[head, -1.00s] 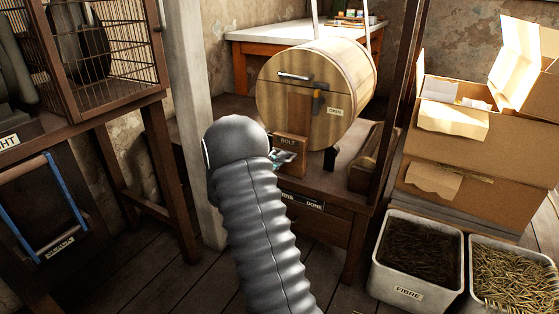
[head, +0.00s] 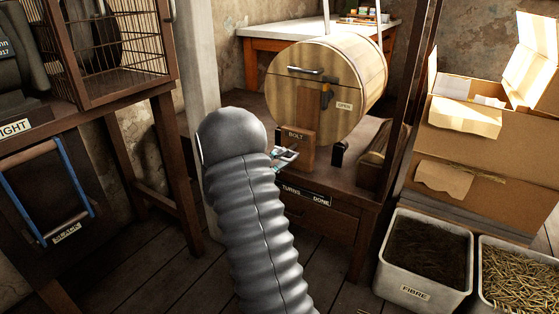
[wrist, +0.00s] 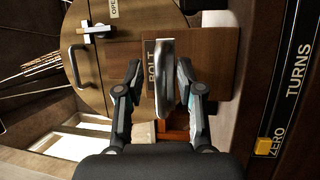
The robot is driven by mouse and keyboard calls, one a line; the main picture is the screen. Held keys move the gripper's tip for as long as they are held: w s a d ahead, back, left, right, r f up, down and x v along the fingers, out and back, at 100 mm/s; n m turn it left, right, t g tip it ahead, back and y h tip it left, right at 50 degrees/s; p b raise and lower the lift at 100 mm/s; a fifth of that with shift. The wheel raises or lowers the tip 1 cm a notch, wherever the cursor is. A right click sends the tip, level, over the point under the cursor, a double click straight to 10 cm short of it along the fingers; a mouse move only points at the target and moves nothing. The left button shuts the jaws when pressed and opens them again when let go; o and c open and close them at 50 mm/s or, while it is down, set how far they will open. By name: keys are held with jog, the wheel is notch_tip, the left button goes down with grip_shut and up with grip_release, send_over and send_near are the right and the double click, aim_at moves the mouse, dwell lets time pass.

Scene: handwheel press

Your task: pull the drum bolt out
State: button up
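The wooden drum (head: 305,80) lies on its side on a stand, with a bar handle and a dark latch by an OPEN label on its round face. The wooden block labelled BOLT (head: 299,147) stands against the lower face; it also shows in the wrist view (wrist: 215,55). The metal drum bolt (wrist: 164,75) sticks out from the block toward the wrist camera. My gripper (wrist: 160,85) is open, with one finger on each side of the bolt and visible gaps. In the head view my gripper (head: 286,158) is small beside the block, partly hidden behind my arm.
A panel marked TURNS DONE (head: 306,193) is on the stand's front edge, with a yellow ZERO button (wrist: 264,146) in the wrist view. A post stands left of the drum. A FIBRE bin (head: 424,262) and cardboard boxes (head: 470,150) stand at right.

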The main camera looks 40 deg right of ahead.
jog(key=w+a+f, duration=0.1)
jog(key=a+f, duration=0.1)
jog(key=a, duration=1)
jog(key=shift+d, duration=0.1)
